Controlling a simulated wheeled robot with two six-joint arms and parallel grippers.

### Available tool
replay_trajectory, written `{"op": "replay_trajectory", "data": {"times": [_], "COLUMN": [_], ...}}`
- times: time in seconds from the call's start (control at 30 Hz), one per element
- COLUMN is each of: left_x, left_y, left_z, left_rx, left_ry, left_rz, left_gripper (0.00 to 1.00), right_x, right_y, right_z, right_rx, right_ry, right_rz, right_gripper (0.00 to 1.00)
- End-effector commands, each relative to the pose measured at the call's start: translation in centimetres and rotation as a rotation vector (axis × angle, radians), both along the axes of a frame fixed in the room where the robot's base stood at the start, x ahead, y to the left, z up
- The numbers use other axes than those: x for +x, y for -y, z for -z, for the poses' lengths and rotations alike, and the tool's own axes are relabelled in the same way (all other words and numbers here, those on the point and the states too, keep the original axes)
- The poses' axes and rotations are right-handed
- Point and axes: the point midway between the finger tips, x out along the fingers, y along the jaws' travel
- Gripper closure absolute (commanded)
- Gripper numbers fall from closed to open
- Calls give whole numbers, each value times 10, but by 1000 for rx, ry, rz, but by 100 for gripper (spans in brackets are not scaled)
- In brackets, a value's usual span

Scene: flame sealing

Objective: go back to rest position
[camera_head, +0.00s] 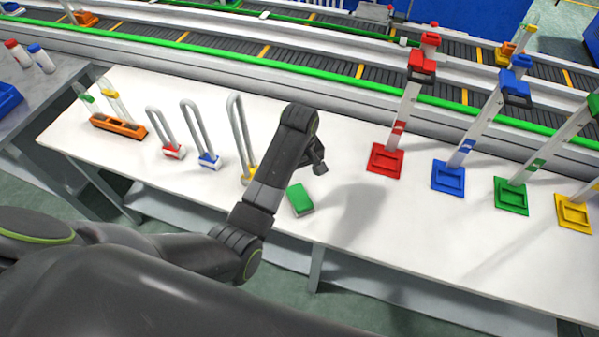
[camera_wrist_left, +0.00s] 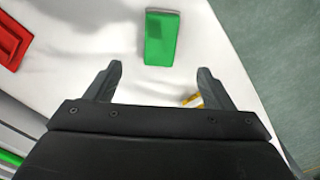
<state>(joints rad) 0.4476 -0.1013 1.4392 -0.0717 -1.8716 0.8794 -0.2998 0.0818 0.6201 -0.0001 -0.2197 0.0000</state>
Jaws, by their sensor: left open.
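My left gripper (camera_head: 318,160) reaches in over the white table (camera_head: 345,230), with its fingers partly hidden by the arm in the head view. In the left wrist view its two fingers (camera_wrist_left: 158,82) are spread apart with nothing between them. A green block (camera_head: 300,199) with a white lower side lies on the table near the front edge, below and apart from the gripper. It also shows in the left wrist view (camera_wrist_left: 162,38), ahead of the fingertips. My right gripper is not in view.
Red (camera_head: 172,151), blue (camera_head: 209,160) and yellow (camera_head: 248,172) based hooped rods stand left of my arm. An orange rack (camera_head: 118,126) holds tubes. Tall red (camera_head: 385,160), blue (camera_head: 447,178), green (camera_head: 511,195) and yellow (camera_head: 574,213) stands are on the right. A conveyor runs behind.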

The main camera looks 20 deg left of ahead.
Motion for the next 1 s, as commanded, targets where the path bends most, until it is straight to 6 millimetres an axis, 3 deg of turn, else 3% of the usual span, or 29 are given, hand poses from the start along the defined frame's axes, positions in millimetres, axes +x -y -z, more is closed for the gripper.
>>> {"op": "replay_trajectory", "data": {"times": [0.53,0.67,0.77,1.0], "left_x": [-1,-10,-31,-114], "left_y": [0,-10,-28,-85], "left_z": [-1,6,18,37], "left_rx": [1,0,2,46], "left_ry": [-1,8,33,125], "left_rz": [0,14,50,216], "left_gripper": [24,24,24,24], "right_x": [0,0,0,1], "right_y": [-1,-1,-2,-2], "right_z": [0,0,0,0], "right_rx": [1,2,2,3], "right_ry": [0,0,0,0], "right_rz": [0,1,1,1], "right_gripper": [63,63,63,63]}}
